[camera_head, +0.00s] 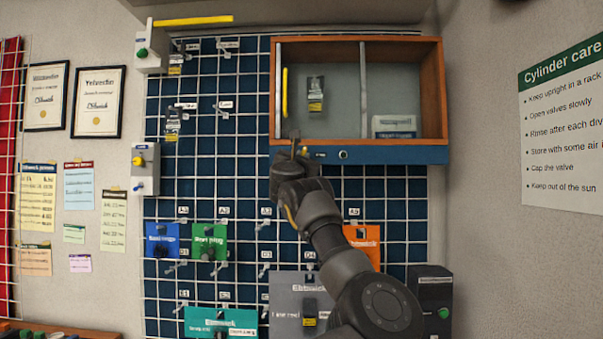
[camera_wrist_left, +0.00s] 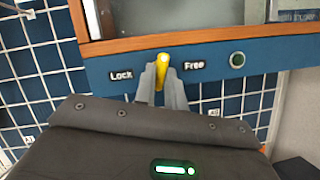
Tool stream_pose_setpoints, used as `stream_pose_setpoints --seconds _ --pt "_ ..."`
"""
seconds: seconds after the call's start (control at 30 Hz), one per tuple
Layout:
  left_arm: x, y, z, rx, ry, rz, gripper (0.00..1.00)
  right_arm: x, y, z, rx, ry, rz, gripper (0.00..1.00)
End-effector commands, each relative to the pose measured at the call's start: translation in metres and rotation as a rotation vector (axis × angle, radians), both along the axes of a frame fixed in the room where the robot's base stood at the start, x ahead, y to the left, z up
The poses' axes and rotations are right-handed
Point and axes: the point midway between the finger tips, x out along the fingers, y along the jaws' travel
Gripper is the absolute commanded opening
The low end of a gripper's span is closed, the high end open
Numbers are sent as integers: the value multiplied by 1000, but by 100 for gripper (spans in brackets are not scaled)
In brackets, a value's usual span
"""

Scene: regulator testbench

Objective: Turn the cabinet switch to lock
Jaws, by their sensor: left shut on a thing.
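The cabinet (camera_head: 440,90) has an orange-brown wooden frame with a blue strip (camera_head: 400,154) along its bottom. In the left wrist view, the yellow switch (camera_wrist_left: 162,66) on the blue strip stands about upright between the labels "Lock" (camera_wrist_left: 121,75) on the left and "Free" (camera_wrist_left: 194,66) on the right. My left gripper (camera_wrist_left: 162,90) is shut on the switch, with a finger on each side of it. In the head view, my left gripper (camera_head: 298,150) is at the strip and hides most of the switch. My right gripper is not in view.
A round green-centred button (camera_wrist_left: 237,60) sits right of "Free". A yellow handle (camera_head: 285,92) is on the cabinet's left part. Inside are a dark tagged item (camera_head: 316,92) and a grey box (camera_head: 394,124).

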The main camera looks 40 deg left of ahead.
Motion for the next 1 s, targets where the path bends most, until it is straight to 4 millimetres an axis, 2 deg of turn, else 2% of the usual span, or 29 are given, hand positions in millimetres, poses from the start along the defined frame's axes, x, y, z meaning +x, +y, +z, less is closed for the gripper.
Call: stream_pose_setpoints --seconds 0.03,0.17,0.3,0.5,0.77,1.0 --pt "2 -2 -7 -38 -26 -4 0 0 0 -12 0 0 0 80" --pt "3 -3 -6 -137 -100 -6 0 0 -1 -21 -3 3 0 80" --pt "4 -4 -5 -243 -178 -5 0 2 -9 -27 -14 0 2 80" --pt "5 -6 -3 -394 -294 -4 0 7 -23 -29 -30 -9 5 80" --pt "7 -8 -1 -588 -439 -3 0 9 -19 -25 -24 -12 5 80" --pt "8 -9 1 -742 -555 -3 0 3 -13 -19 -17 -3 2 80"
